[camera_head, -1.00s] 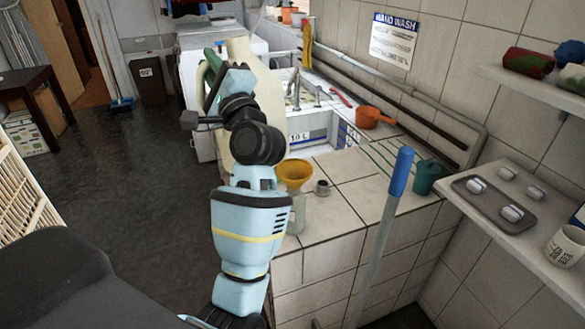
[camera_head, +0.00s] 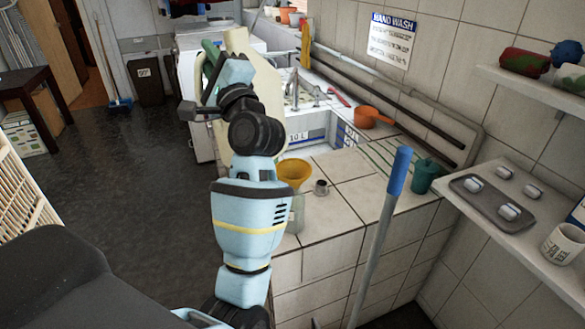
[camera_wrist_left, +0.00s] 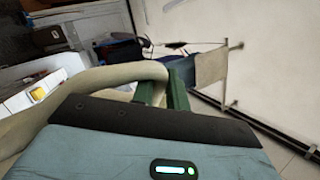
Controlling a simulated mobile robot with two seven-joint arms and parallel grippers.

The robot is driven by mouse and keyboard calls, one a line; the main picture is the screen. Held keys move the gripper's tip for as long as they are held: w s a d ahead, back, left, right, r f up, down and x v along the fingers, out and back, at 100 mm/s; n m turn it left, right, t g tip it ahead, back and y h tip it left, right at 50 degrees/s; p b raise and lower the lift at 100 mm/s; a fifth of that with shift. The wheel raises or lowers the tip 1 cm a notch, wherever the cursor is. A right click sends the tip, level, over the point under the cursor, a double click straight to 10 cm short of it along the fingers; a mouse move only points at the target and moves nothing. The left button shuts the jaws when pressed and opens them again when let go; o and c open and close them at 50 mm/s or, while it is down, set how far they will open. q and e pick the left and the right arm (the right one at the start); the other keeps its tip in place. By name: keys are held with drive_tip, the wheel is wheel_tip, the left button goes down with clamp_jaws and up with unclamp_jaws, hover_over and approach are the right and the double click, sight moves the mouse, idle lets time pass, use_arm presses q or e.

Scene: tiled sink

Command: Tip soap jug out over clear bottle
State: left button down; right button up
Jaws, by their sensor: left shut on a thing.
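The cream soap jug (camera_head: 266,92) is held up in the air and looks tilted, behind and above the counter's left end. My left gripper (camera_head: 212,62) is shut on its handle; the wrist view shows the green fingers (camera_wrist_left: 165,88) around the cream handle (camera_wrist_left: 125,75). The arm hides much of the jug, and I cannot see its mouth clearly. The clear bottle (camera_head: 297,213) stands on the counter's near left corner, with a yellow funnel (camera_head: 294,172) in its top. My arm partly covers the bottle. My right gripper is not in view.
A small cap (camera_head: 321,187) lies right of the funnel. A blue-handled pole (camera_head: 398,172) leans before the counter. An orange pot (camera_head: 371,117) and a teal watering can (camera_head: 424,175) stand further right. The sink (camera_head: 318,130) lies behind. The counter's middle is clear.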

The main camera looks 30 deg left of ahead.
use_arm(q)
drive_tip(key=shift+r, duration=1.8)
